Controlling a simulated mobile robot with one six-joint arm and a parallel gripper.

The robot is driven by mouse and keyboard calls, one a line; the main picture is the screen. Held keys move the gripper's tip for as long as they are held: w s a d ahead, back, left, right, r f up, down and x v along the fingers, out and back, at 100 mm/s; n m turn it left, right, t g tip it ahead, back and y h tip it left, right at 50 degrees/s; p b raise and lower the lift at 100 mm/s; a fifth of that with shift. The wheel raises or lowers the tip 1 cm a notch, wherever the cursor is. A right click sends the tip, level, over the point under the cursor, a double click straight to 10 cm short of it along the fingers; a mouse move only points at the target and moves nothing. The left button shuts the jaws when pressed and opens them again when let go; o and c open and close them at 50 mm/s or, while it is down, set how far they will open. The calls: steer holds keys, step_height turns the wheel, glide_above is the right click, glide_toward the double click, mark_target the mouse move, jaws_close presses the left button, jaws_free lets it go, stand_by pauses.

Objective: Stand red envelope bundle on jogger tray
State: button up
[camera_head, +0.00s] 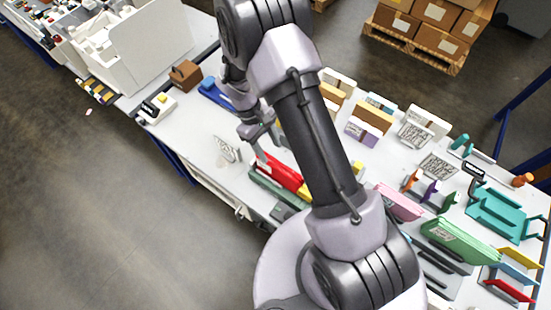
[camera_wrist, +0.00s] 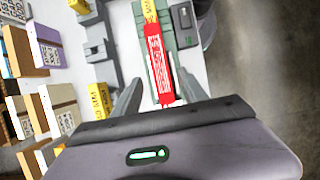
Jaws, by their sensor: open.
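The red envelope bundle (camera_head: 284,174) lies along a green tray (camera_head: 274,190), which seems to be the jogger tray. In the wrist view the bundle (camera_wrist: 154,50) shows as a narrow red strip with a white printed label, in line with the green tray (camera_wrist: 141,42). I cannot tell for sure whether it rests fully on the tray's floor. My gripper (camera_wrist: 158,92) is open, with one finger on each side of the bundle's near end and gaps showing. In the head view my arm hides part of the bundle and tray.
A grey block with a small display (camera_wrist: 184,16) stands beside the tray. Boxed stacks (camera_wrist: 44,46) line the left in the wrist view. A teal tray (camera_head: 497,215) and a pink bundle (camera_head: 398,203) are to the right in the head view. Open floor lies at front left.

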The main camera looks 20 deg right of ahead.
step_height(320, 180, up, 19)
steer(key=m+t+y, duration=0.2)
steer(key=m+t, duration=0.1)
steer(key=m, duration=0.1)
steer(key=s+a+r+m+t+y, duration=0.1)
steer(key=s+r+m+t, duration=0.5)
steer(key=s+r, duration=0.9)
steer(key=shift+s+a+m+y, duration=0.35)
steer(key=shift+s+m+y, duration=0.05)
steer(key=shift+m+y, duration=0.4)
